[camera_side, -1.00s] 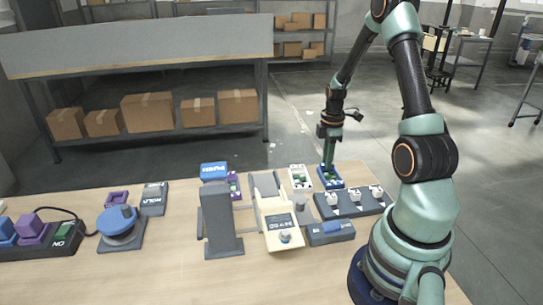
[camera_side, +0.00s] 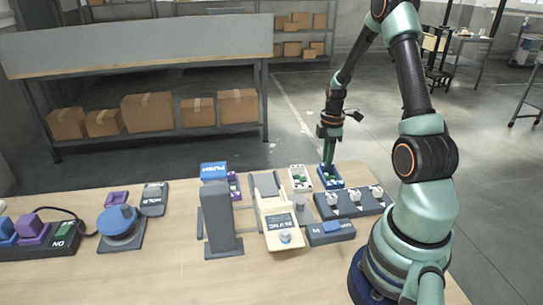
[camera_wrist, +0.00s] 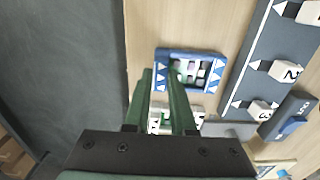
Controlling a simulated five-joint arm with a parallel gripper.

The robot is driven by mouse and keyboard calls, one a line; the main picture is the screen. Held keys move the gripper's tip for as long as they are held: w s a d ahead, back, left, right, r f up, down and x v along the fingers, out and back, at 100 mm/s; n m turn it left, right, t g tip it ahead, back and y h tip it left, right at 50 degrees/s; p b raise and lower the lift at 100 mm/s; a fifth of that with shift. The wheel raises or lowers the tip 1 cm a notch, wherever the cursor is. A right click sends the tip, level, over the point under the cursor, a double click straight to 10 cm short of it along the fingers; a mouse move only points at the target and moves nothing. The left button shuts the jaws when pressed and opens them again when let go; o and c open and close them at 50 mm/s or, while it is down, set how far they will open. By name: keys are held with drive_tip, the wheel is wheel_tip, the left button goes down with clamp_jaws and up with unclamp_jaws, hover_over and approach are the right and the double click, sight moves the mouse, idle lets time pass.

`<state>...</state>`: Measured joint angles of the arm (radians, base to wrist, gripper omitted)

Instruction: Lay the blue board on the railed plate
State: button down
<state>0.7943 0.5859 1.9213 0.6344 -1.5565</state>
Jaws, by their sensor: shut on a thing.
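The blue board (camera_side: 332,180) is a small blue frame with white and green parts inside, on the table near its back right edge. In the wrist view the blue board (camera_wrist: 213,62) lies flat just beyond my fingers. My gripper (camera_side: 327,163) reaches down to the left side of its frame. In the wrist view my gripper's green fingers (camera_wrist: 160,72) are close together at the board's near left edge, shut on it. I cannot tell any gap between board and table. A grey plate (camera_side: 265,184) stands behind the cream device; I cannot make out its rails.
A white-framed board (camera_side: 300,178) sits just left of the blue one. A dark strip with numbered white blocks (camera_side: 352,202) lies in front. A tall grey column (camera_side: 220,222) and a cream device (camera_side: 279,223) stand mid-table.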

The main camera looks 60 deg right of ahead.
drive_tip(key=shift+r, duration=0.1)
drive_tip(key=shift+r, duration=2.95)
drive_tip(key=shift+w, duration=0.1)
drive_tip(key=w+a+r, duration=0.3)
drive_tip(key=w+a, duration=1.1)
drive_tip(key=shift+d+f, duration=0.1)
drive_tip(key=shift+f, duration=3.25)
drive_tip(key=shift+f, duration=0.6)
